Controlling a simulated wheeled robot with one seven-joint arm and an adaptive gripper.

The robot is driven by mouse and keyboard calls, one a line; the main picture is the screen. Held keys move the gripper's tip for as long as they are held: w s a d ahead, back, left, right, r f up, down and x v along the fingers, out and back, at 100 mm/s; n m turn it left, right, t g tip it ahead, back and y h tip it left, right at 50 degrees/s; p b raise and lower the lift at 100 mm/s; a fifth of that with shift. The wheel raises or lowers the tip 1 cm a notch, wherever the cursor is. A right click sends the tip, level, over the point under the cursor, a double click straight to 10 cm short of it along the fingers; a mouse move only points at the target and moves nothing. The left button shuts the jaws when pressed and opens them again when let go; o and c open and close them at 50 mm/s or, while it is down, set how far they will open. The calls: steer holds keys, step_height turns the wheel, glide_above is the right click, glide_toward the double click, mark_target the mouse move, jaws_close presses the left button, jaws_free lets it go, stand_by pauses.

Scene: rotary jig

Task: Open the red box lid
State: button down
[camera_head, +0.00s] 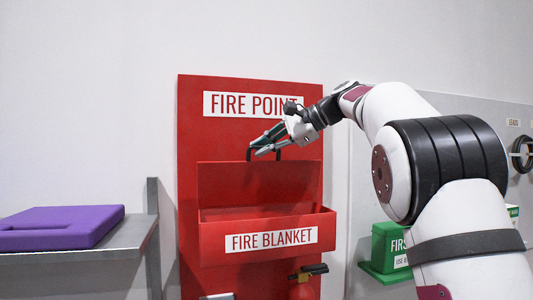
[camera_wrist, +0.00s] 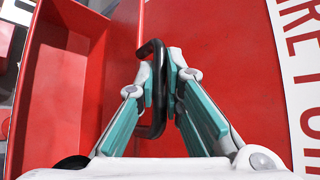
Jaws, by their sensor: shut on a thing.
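The red box (camera_head: 215,245), labelled FIRE BLANKET, is mounted on the red FIRE POINT board. Its lid (camera_head: 235,180) stands raised, roughly upright at the back of the box, and the inside shows open in front of it. In the wrist view the open inside of the box (camera_wrist: 60,85) is at the left. A black bar handle (camera_wrist: 158,120) stands at the lid's edge. My gripper (camera_head: 261,147) is at the top of the lid, shut on the handle. In the wrist view its fingers (camera_wrist: 166,75) close around the handle's bar.
The red board (camera_head: 190,140) is close behind the lid. A purple case (camera_head: 65,228) lies on a metal shelf (camera_head: 85,262) at the left. A green first-aid box (camera_head: 384,245) stands at the right, partly behind my arm. A fire extinguisher (camera_head: 303,290) is below the box.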

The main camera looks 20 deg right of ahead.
steer(key=shift+w+r, duration=0.2)
steer(key=shift+w, duration=0.3)
steer(key=c, duration=1.7)
jaws_free()
steer(key=v, duration=1.2)
